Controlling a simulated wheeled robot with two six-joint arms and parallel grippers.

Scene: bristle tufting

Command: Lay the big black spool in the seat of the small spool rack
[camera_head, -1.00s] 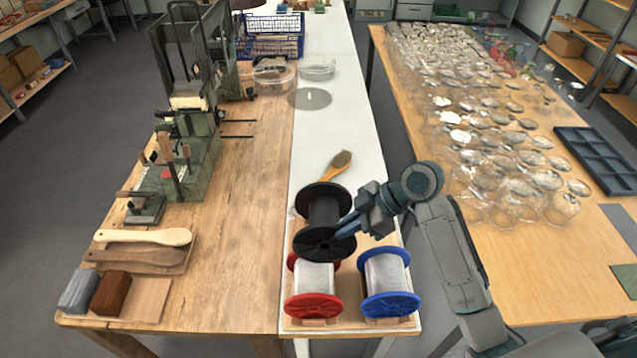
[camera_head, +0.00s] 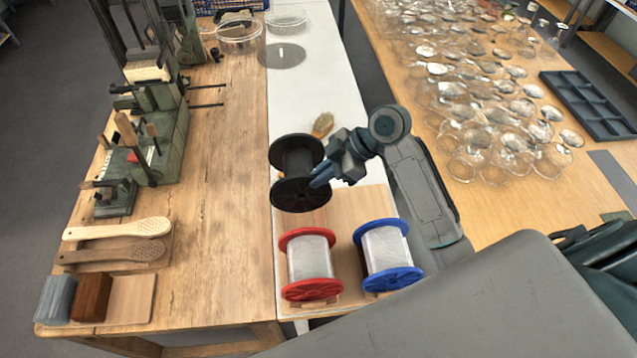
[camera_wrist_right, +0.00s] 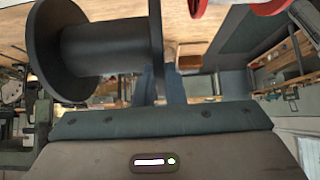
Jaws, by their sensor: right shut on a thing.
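The big black spool (camera_head: 298,162) is in my right gripper (camera_head: 322,178), whose fingers are shut at its near flange. In the head view it overlaps the back left part of the wooden small spool rack (camera_head: 345,207); whether it touches the rack I cannot tell. The spool also shows large in the right wrist view (camera_wrist_right: 105,48), with the fingers (camera_wrist_right: 163,85) against its right flange. A red-flanged spool (camera_head: 310,262) and a blue-flanged spool (camera_head: 387,253) lie in the rack's front part. The seat under the black spool is hidden. My left gripper is out of view.
A wooden-handled brush (camera_head: 322,124) lies behind the spool on the white strip. Brush handles (camera_head: 118,228) and blocks (camera_head: 92,296) lie at left. A green machine (camera_head: 150,135) stands on the left. The wood between is clear. Glassware (camera_head: 490,100) covers the right table.

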